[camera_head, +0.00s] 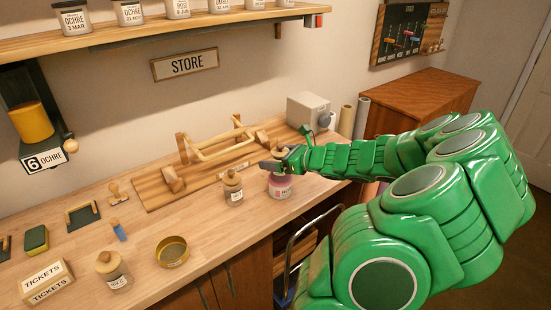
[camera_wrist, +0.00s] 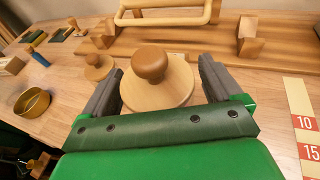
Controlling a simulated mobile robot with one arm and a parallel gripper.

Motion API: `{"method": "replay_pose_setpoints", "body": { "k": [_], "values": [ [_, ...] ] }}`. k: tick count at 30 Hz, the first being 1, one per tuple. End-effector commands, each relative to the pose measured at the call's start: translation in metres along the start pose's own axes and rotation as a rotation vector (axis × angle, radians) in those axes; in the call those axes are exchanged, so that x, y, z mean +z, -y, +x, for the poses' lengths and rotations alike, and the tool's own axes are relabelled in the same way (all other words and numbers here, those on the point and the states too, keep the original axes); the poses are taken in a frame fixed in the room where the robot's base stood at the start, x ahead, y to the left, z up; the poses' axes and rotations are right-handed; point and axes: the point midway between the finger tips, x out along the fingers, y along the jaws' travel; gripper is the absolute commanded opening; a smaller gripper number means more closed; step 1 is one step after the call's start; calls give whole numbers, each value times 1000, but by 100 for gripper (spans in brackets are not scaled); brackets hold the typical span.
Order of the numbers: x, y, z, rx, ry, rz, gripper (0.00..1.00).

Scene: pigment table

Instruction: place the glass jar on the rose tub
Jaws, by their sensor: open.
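The rose tub (camera_head: 281,186), pink with a pale label, stands on the bench directly below my gripper (camera_head: 277,161). In the wrist view, a round wooden lid with a darker knob (camera_wrist: 150,66) lies between the fingers of my gripper (camera_wrist: 162,88). The jaws are open, with the lid between them. I cannot tell whether this lid tops the tub itself or a jar on it; the fingers hide that join. A glass jar with a wooden lid (camera_head: 233,188) stands upright just left of the tub; its lid (camera_wrist: 97,67) shows in the wrist view.
Another lidded jar (camera_head: 113,271) and a brass dish (camera_head: 173,251) stand at the left front. A wooden rack with a rail (camera_head: 212,150) lies behind the tub. A grey box (camera_head: 308,110) stands at the back right. Bare bench surrounds the near jar's left side.

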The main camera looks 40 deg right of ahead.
Motion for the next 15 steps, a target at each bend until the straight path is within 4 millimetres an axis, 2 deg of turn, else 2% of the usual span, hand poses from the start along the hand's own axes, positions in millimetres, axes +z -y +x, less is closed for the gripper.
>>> {"method": "replay_pose_setpoints", "body": {
  "k": [15],
  "values": [
    [-1, 1, -56, -3, -2, 0, 92]
  ]
}}
